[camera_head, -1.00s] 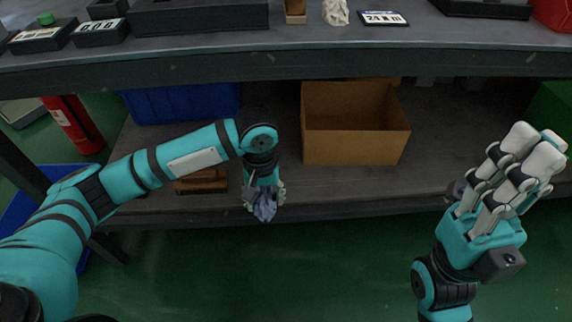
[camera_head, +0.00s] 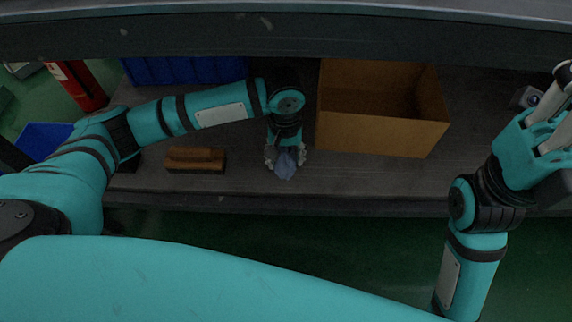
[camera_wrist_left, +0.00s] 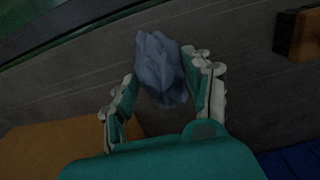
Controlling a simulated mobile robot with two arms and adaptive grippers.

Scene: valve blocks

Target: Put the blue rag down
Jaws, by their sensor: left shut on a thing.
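The blue rag (camera_head: 286,165) is a crumpled grey-blue cloth at the tip of my left gripper (camera_head: 286,158), over the front part of the lower shelf (camera_head: 240,178). In the left wrist view the rag (camera_wrist_left: 160,68) sits between the fingers of my left gripper (camera_wrist_left: 163,88), closer to one finger. My left gripper is shut on the rag. I cannot tell whether the rag touches the shelf. My right gripper (camera_head: 556,110) is at the right edge, away from the rag and partly cut off by the frame; its fingertips are unclear.
An open cardboard box (camera_head: 383,135) stands right of the left gripper. A brown wooden block (camera_head: 195,160) lies to its left. A blue crate (camera_head: 185,70) is at the back left. The upper shelf edge (camera_head: 300,38) hangs above. Bare shelf lies between block and gripper.

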